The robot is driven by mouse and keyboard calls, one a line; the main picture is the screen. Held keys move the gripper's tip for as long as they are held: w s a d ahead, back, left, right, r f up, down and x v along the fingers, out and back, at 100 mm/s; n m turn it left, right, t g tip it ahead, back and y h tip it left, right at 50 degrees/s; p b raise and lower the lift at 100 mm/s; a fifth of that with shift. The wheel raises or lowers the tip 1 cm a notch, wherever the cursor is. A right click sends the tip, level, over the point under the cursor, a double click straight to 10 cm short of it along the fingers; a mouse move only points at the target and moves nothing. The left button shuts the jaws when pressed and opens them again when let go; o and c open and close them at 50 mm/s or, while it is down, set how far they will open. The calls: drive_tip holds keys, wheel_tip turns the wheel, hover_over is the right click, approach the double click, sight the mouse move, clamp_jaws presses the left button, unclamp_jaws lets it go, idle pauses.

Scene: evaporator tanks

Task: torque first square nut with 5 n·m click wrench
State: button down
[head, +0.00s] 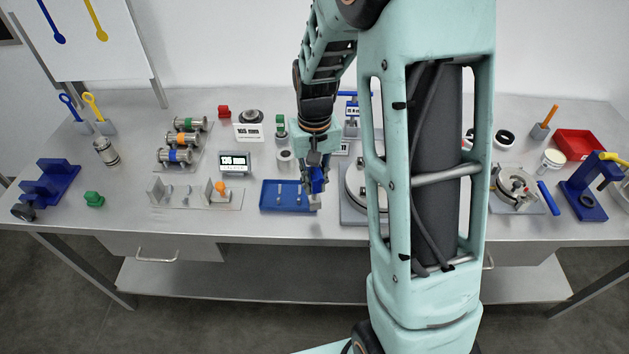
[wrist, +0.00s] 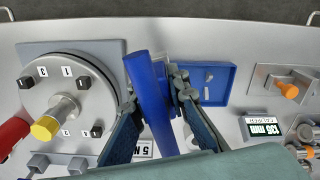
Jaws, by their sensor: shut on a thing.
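My gripper (head: 316,172) is shut on a blue wrench handle (wrist: 150,100), between its two fingers (wrist: 150,105) in the wrist view. The handle also shows in the head view (head: 318,181). Its working end is hidden. A round metal flange (wrist: 68,98) on a grey base is left of the handle in the wrist view. Black square nuts, one at the upper right (wrist: 84,82) and one at the upper left (wrist: 26,82), sit near small number labels. I cannot tell surely which is first. The handle is apart from these nuts. My arm partly hides the flange (head: 352,190) in the head view.
A blue tray (head: 265,207) with small metal parts lies beside my gripper. A yellow-tipped post (wrist: 44,127) rises from the flange, an obstacle. A "5 N" label (wrist: 143,149) is partly covered. A display (head: 234,163) and spool rack stand left; other fixtures stand right.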

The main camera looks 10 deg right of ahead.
drive_tip(key=shift+w+d+m, duration=0.25)
drive_tip(key=shift+w+m, duration=0.15)
drive_tip(key=shift+w, duration=0.15)
drive_tip(key=d+r+m+b, duration=0.3)
drive_tip(key=d+m, duration=0.3)
drive_tip(key=m, duration=0.4)
drive_tip(key=s+d+r+m+b, duration=0.1)
drive_tip(key=d+r+m+b, duration=0.2)
drive_tip(key=m, duration=0.7)
drive_tip(key=d+r, duration=0.2)
drive_tip(key=d, duration=0.1)
drive_tip(key=shift+s+r, duration=0.25)
drive_tip(key=shift+r, duration=0.1)
drive_tip(key=b, duration=0.4)
hover_over(363, 189)
drive_tip(key=shift+f, duration=2.5)
drive_tip(key=shift+f+b, duration=0.45)
drive_tip(key=shift+f, duration=0.4)
drive_tip(key=shift+m, duration=0.3)
drive_tip(key=shift+m+p, duration=0.35)
drive_tip(key=shift+m, duration=0.85)
